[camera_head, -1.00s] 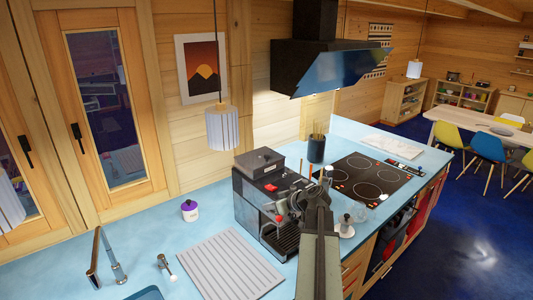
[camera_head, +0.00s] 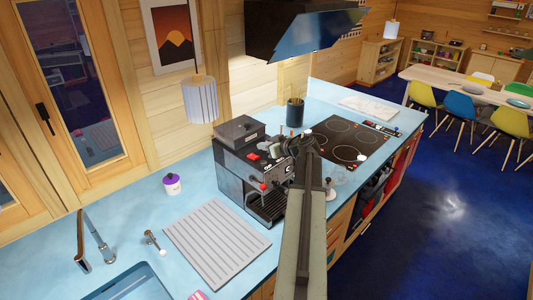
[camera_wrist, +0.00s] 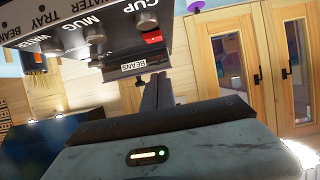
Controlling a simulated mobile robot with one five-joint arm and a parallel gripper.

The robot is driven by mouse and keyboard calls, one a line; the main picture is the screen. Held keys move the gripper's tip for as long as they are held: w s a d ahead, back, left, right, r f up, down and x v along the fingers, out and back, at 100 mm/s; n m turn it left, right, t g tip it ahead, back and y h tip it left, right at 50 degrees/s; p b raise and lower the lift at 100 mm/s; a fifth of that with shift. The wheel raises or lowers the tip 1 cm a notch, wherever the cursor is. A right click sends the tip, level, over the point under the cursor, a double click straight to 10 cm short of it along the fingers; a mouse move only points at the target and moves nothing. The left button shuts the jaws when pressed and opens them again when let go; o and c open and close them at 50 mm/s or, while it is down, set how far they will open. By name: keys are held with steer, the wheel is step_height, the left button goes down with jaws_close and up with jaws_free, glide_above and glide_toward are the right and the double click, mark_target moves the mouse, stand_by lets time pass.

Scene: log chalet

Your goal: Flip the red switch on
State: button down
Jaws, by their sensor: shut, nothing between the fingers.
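A dark coffee machine (camera_head: 236,172) stands on the blue counter, with a red switch (camera_head: 253,157) near the top of its front. In the wrist view the machine's panel (camera_wrist: 70,25) shows labels and round knobs, and the red switch (camera_wrist: 152,37) sits below the word CUP. My gripper (camera_head: 297,145) is at the machine's upper right side, apart from the switch in the head view. In the wrist view my gripper (camera_wrist: 155,78) is shut and empty, its fingers pointing toward the panel just below the switch. Whether they touch the machine is unclear.
A ribbed drying mat (camera_head: 216,240), a purple-lidded jar (camera_head: 172,184) and a tap (camera_head: 90,240) are left of the machine. A dark utensil pot (camera_head: 295,113) and a hob (camera_head: 345,142) are right of it. A lamp (camera_head: 200,100) hangs above the counter; a range hood (camera_head: 305,30) is behind.

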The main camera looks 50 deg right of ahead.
mark_target(259, 161)
steer(key=b+x, duration=0.1)
steer(key=x, duration=0.3)
steer(key=shift+d+f, duration=0.1)
steer(key=shift+f, duration=0.1)
steer(key=f+b, duration=0.1)
steer(key=b, duration=0.1)
steer(key=s+f+b, duration=0.1)
steer(key=f, duration=0.1)
steer(key=shift+f+b, duration=0.3)
steer(key=shift+b, duration=0.1)
